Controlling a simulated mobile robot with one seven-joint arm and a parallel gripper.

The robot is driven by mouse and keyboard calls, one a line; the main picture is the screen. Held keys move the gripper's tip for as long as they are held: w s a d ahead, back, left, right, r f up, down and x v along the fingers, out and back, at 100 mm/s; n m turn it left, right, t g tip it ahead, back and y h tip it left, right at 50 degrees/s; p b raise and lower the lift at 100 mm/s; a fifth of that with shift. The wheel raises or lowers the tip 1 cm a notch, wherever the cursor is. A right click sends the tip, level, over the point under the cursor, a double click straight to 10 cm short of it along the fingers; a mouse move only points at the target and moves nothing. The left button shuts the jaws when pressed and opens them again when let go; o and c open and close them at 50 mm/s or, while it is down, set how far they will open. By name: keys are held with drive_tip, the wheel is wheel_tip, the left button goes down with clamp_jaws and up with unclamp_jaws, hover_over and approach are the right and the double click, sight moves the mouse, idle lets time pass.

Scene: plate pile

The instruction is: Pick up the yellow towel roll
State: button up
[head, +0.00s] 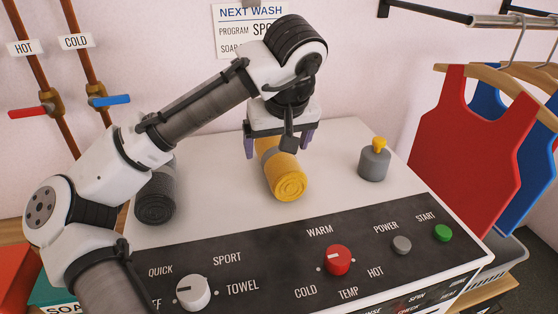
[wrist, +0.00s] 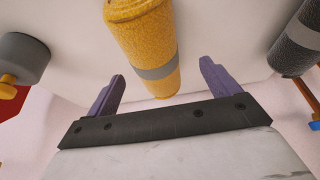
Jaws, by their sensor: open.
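The yellow towel roll (head: 287,179) lies on the white machine top, its spiral end facing the control panel and a grey band around its middle. My gripper (head: 279,146) is above the roll's far part and hides some of it. In the wrist view the roll (wrist: 140,35) reaches down between the two purple fingers of the gripper (wrist: 162,92). The fingers are apart, with gaps to the roll on both sides. I cannot tell how far above the roll the fingertips are.
A dark grey towel roll (head: 156,196) lies at left, partly behind my arm. A grey cylinder with a yellow knob (head: 374,163) stands at right. The front panel has a red knob (head: 338,260) and a white knob (head: 193,292). Red and blue shirts (head: 468,125) hang at right.

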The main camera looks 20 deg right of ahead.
drive_tip(key=shift+s+d+p+x, duration=0.15)
drive_tip(key=shift+p+x, duration=0.35)
drive_tip(key=shift+x, duration=0.9)
drive_tip(key=shift+s+d+p+x, duration=0.15)
drive_tip(key=shift+p+x, duration=0.3)
drive_tip(key=shift+x, duration=0.95)
drive_tip(key=shift+w+f, duration=0.1)
drive_tip(key=c, duration=1.1)
